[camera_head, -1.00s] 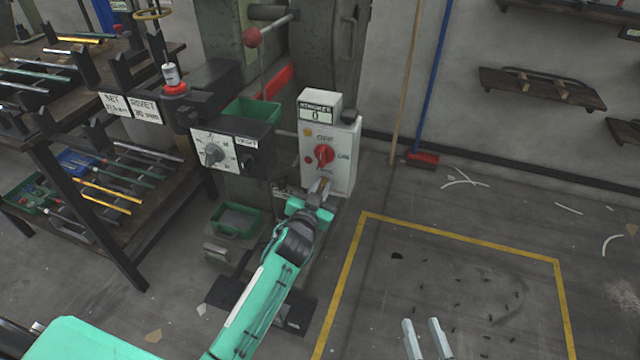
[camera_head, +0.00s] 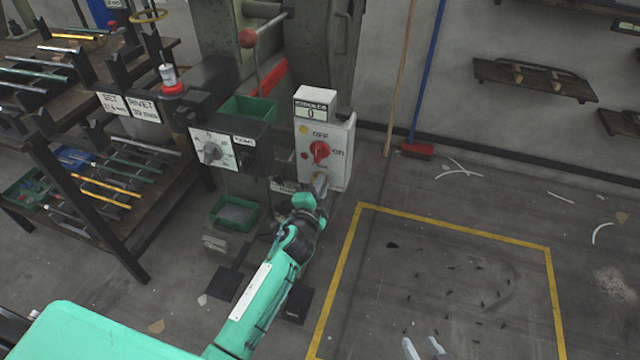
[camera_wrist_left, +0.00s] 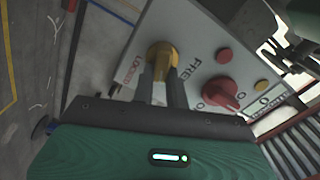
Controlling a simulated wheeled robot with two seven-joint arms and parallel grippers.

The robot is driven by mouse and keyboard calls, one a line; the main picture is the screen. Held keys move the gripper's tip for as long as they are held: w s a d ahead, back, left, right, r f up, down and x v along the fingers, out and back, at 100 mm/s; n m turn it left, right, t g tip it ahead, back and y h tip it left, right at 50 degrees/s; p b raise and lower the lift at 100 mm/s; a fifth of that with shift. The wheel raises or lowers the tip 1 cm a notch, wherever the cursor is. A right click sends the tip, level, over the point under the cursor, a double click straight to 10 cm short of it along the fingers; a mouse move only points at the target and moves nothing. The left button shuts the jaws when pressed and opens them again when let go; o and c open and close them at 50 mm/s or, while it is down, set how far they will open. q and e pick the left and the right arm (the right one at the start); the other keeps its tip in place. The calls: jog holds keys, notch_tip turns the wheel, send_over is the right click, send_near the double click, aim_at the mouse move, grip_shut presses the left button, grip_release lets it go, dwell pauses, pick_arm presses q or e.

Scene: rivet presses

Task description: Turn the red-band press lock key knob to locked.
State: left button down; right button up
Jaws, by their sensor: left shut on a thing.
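The press control box (camera_head: 334,170) is white, with a red switch knob (camera_head: 320,152) marked OFF and ON. The brass-yellow lock key knob (camera_wrist_left: 162,56) sits on the same panel, between the printed words LOCKED and FREE in the left wrist view; its exact turn is hard to read. My left gripper (camera_head: 320,184) is at the lower part of the box. In the left wrist view its two fingers (camera_wrist_left: 161,80) are shut on the key knob, one on each side. A red band (camera_head: 272,84) shows on the press. My right gripper (camera_head: 425,347) is open and empty at the bottom edge.
A grey-white dial panel (camera_head: 213,150) and a green bin (camera_head: 250,112) are left of the box. A rack table (camera_head: 150,222) with rods stands at the left. The yellow-outlined floor area (camera_head: 450,226) at the right is mostly clear.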

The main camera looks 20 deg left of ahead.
pick_arm(q)
jog(key=shift+d+f+m, duration=0.1)
jog(key=shift+f+m, duration=0.05)
jog(key=shift+m, duration=0.9)
jog(key=shift+f+m, duration=0.1)
jog(key=shift+m, duration=0.95)
pick_arm(e)
jog(key=shift+d, duration=0.1)
pick_arm(q)
jog(key=c, duration=1.4)
grip_release()
jog(key=s, duration=1.3)
jog(key=shift+s+a, duration=0.25)
jog(key=shift+s, duration=0.15)
pick_arm(e)
jog(key=shift+d, duration=0.2)
